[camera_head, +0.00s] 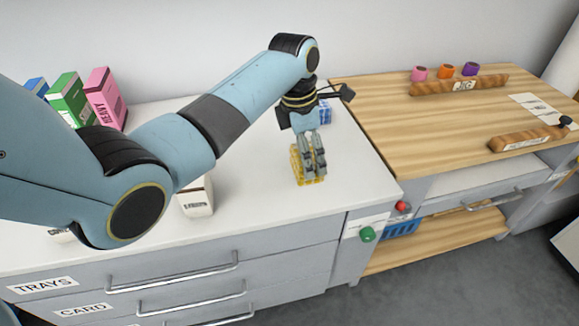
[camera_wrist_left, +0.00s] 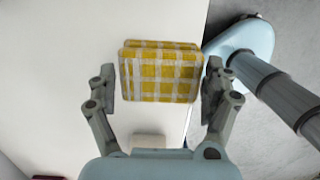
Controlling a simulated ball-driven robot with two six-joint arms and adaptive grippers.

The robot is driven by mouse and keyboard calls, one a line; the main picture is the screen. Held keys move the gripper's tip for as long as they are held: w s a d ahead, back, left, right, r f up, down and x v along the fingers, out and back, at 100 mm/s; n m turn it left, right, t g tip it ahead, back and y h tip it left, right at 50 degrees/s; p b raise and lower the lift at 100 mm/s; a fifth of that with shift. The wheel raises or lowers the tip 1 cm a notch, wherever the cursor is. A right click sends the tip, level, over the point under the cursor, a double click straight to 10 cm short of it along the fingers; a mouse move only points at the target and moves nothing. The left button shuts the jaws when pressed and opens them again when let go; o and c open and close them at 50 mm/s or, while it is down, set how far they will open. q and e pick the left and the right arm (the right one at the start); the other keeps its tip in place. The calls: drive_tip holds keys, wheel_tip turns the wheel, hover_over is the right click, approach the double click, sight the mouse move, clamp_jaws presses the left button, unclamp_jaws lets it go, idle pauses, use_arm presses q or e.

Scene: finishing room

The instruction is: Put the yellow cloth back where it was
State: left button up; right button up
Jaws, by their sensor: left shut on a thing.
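The yellow cloth (camera_head: 297,166) is a folded yellow-and-white checked block. In the head view it is at my left gripper (camera_head: 312,168), over the white counter (camera_head: 245,215) near its right end. In the left wrist view the cloth (camera_wrist_left: 160,72) lies between the two fingers of my left gripper (camera_wrist_left: 160,82), which is shut on it. I cannot tell whether the cloth touches the counter. A blue checked cloth (camera_head: 325,112) lies on the counter behind the gripper. My right gripper is not in view.
A small white labelled box (camera_head: 197,198) stands left of the cloth. Blue, green (camera_head: 70,100) and pink (camera_head: 104,97) boxes stand at the back left. A wooden bench (camera_head: 430,130) adjoins on the right, with small coloured pots (camera_head: 445,71) at its back. The counter's front middle is clear.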

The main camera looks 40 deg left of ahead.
sight(291, 157)
use_arm(q)
drive_tip(key=a+f, duration=0.1)
drive_tip(key=s+a+f, duration=0.1)
drive_tip(key=a, duration=0.1)
drive_tip(key=shift+s+a+f, duration=0.1)
drive_tip(key=shift+a, duration=0.15)
wheel_tip(291, 157, down, 4)
drive_tip(key=shift+s, duration=0.1)
drive_tip(key=shift+c, duration=0.4)
drive_tip(key=o, duration=1)
drive_tip(key=shift+a+f, duration=0.1)
drive_tip(key=shift+c, duration=0.2)
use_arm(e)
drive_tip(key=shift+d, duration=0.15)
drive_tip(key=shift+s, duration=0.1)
use_arm(q)
wheel_tip(291, 157, up, 12)
drive_tip(key=s+a+p, duration=0.1)
drive_tip(key=shift+a, duration=0.15)
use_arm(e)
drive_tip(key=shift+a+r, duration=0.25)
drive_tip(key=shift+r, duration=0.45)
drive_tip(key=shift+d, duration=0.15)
